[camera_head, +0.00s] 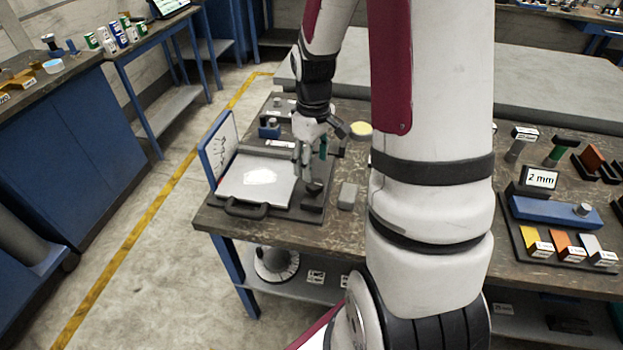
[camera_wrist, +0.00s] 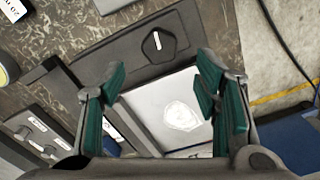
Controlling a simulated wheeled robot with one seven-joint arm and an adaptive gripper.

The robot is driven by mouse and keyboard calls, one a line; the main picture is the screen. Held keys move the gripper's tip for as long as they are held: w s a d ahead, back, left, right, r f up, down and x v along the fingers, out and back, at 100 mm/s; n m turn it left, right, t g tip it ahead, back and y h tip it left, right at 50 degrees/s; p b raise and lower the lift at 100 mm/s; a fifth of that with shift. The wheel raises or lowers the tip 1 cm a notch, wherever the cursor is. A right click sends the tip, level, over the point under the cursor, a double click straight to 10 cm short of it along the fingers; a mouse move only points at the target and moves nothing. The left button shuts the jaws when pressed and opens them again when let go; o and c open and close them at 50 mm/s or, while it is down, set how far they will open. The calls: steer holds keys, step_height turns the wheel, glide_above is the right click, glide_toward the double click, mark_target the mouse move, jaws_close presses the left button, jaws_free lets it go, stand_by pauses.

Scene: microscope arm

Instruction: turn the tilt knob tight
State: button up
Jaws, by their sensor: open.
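The knob (camera_wrist: 158,45) is black with a white pointer line, mounted on a dark strip beside a pale plate (camera_wrist: 165,112). In the head view the dark knob (camera_head: 314,187) sits at the right side of the device with the white plate (camera_head: 257,180). My gripper (camera_head: 311,160) points down just above the knob. In the wrist view my gripper (camera_wrist: 160,72) is open, its teal-padded fingers spread to both sides, with nothing between them. The knob appears beyond the fingertips, apart from them. I cannot tell the exact height gap.
A blue-framed panel (camera_head: 218,148) stands upright at the plate's left, and a black handle (camera_head: 246,210) is at its front. A small grey block (camera_head: 348,195) lies on the table right of the device. A blue gauge stand (camera_head: 555,212) is farther right. My arm hides the table's middle.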

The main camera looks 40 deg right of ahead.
mark_target(313, 182)
step_height(313, 182, down, 6)
steer(key=shift+f, duration=0.25)
steer(key=c, duration=1.1)
